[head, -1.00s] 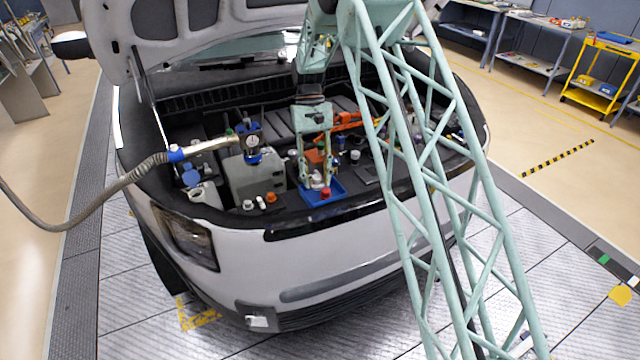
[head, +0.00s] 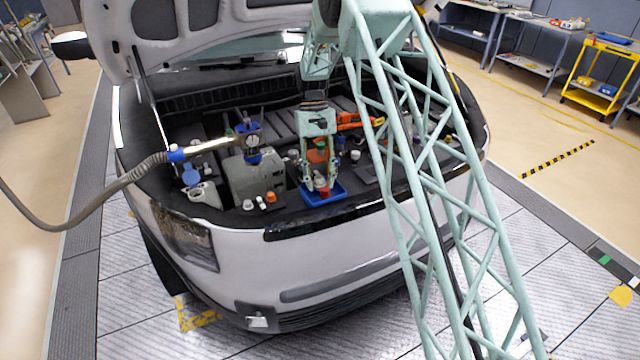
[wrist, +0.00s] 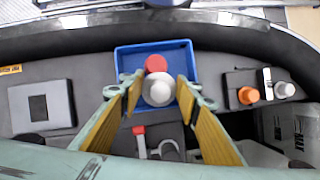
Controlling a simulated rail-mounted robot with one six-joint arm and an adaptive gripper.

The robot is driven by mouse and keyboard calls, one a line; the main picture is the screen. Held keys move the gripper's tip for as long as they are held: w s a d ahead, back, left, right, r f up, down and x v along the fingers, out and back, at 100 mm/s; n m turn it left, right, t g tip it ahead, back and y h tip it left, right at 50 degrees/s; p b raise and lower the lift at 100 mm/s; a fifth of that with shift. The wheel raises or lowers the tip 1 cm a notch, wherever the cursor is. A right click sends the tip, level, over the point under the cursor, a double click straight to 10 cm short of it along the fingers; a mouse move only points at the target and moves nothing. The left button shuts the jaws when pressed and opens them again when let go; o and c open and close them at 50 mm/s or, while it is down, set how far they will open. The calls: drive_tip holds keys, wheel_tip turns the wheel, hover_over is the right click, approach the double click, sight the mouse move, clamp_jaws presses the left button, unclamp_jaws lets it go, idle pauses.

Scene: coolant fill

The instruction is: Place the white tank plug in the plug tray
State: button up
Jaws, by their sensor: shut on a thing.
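The white tank plug (wrist: 158,90) is between the fingertips of my gripper (wrist: 160,92), which is shut on it. In the head view my gripper (head: 320,184) points down over the blue plug tray (head: 340,194) at the front of the engine bay, with the white plug (head: 319,182) small between its fingers. The tray (wrist: 188,54) also shows in the wrist view, with a red plug (wrist: 156,63) in it, right beside the white one. I cannot tell whether the white plug touches the tray floor.
An orange cap (wrist: 248,95) and a white cap (wrist: 284,90) stand right of the tray in the wrist view. A grey tank (head: 254,180) and a filler nozzle with a gauge (head: 252,141) are left of my gripper in the head view.

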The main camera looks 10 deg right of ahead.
drive_tip(key=shift+f, duration=0.5)
drive_tip(key=o, duration=0.9)
drive_tip(key=shift+r, duration=0.2)
drive_tip(key=p+v, duration=0.1)
drive_tip(key=v, duration=1)
drive_tip(key=shift+w+r, duration=0.25)
drive_tip(key=shift+r, duration=0.1)
